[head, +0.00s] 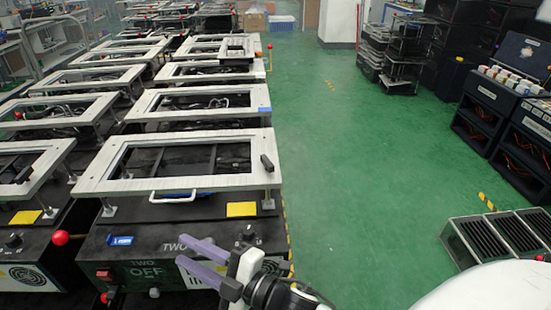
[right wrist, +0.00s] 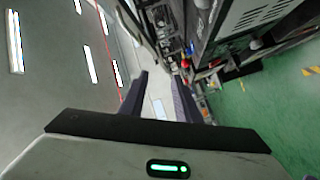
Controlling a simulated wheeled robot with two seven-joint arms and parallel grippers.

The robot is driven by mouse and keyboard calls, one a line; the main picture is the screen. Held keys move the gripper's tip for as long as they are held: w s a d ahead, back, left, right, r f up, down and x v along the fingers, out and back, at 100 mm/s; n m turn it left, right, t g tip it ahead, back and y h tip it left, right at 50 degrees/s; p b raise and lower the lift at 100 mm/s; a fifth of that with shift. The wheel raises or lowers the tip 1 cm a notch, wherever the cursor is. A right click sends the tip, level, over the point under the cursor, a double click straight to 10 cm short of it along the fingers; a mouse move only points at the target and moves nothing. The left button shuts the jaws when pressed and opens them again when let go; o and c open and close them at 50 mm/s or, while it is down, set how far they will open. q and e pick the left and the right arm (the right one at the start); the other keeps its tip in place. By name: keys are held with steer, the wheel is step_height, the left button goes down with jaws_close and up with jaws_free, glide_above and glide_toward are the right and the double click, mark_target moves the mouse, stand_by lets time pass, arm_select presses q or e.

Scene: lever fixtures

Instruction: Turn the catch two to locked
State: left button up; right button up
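A black machine front (head: 92,262) stands at the lower left in the head view. It bears the words TWO and OFF, a red switch (head: 104,275) and a black knob (head: 247,234). A second TWO label is partly covered by my right gripper. I cannot tell for sure which part is the catch. My right gripper (head: 193,252) has two purple fingers, spread apart and empty, in front of the machine's right half, left of and below the knob. In the right wrist view the fingers (right wrist: 160,88) are also apart with nothing between them. My left gripper is not in view.
A pale metal frame (head: 110,185) with a white handle tops the machine, and a red ball knob (head: 60,238) stands at left. More framed machines run back in rows. Green floor (head: 350,170) is clear to the right. Dark slatted boxes (head: 490,237) stand at far right.

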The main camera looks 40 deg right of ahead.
steer(key=a+r+n+g+y+b, duration=0.1)
steer(key=a+r+n+g+y, duration=0.45)
steer(key=n, duration=0.75)
steer(key=a+r+n+g+y+b, duration=0.1)
steer(key=a+r+n+g+y, duration=0.4)
steer(key=r+n, duration=0.55)
steer(key=n+g+h+b, duration=0.1)
steer(key=n+h+b, duration=0.4)
steer(key=n+h, duration=1.95)
glide_toward(268, 161)
steer(key=w+d+f+n+y, duration=0.1)
steer(key=f, duration=0.1)
steer(key=w+d+f+n+y, duration=0.1)
steer(key=d+f+n+y, duration=0.1)
steer(key=w+d+f+n+y, duration=0.1)
steer(key=f+y, duration=0.1)
steer(key=shift+d+n, duration=0.25)
steer(key=shift+n, duration=0.05)
